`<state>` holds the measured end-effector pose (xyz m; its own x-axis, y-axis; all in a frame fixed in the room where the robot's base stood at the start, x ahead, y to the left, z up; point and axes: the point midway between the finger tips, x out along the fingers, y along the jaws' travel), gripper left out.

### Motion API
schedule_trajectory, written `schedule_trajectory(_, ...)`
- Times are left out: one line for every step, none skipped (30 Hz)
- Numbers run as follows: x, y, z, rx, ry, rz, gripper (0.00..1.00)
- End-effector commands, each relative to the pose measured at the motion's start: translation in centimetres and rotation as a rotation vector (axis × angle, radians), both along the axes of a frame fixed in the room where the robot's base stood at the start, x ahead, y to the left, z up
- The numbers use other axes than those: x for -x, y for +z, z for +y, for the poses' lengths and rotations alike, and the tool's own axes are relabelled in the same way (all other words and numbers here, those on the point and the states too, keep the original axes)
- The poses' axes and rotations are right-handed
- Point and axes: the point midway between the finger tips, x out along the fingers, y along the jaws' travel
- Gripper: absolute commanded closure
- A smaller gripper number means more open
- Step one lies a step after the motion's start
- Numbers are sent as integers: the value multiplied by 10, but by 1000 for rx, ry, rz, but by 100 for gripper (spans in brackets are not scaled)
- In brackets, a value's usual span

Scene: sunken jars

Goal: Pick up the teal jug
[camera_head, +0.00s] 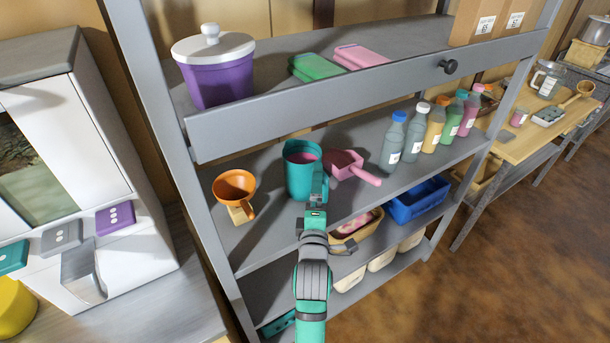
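The teal jug (298,178) stands upright on the middle shelf of the grey rack, with something pinkish showing inside its open top. My gripper (317,200) is at the front right side of the jug, at the end of my teal and grey arm. It overlaps the jug's lower right side in this view. The finger gap is too small and covered to make out, so I cannot tell whether the fingers touch or hold the jug. The jug's handle is not clearly visible.
An orange funnel-like cup (234,186) stands left of the jug, and a pink scoop (350,166) lies close on its right. Several bottles (414,136) stand farther right. The upper shelf's front board (320,101) runs above. A blue bin (418,200) is below right.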

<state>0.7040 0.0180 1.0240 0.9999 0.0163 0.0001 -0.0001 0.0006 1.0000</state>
Motion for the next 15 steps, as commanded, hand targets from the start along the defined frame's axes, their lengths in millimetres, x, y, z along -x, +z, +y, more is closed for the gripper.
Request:
schedule_trajectory(-2, 0, 0, 0, 0, 0, 0)
schedule_trajectory(-2, 0, 0, 0, 0, 0, 0)
schedule_trajectory(-2, 0, 0, 0, 1, 0, 0)
schedule_trajectory(-2, 0, 1, 0, 1, 0, 0)
schedule_trajectory(-2, 0, 1, 0, 1, 0, 0)
schedule_trajectory(-2, 0, 1, 0, 2, 0, 0)
schedule_trajectory(-2, 0, 1, 0, 2, 0, 0)
schedule_trajectory(-2, 0, 1, 0, 2, 0, 2)
schedule_trajectory(-2, 0, 1, 0, 2, 0, 12)
schedule_trajectory(-2, 0, 2, 0, 2, 0, 19)
schedule_trajectory(-2, 0, 2, 0, 2, 0, 26)
schedule_trajectory(-2, 0, 2, 0, 2, 0, 36)
schedule_trajectory(-2, 0, 2, 0, 3, 0, 43)
schedule_trajectory(-2, 0, 2, 0, 3, 0, 50)
schedule_trajectory(-2, 0, 2, 0, 3, 0, 60)
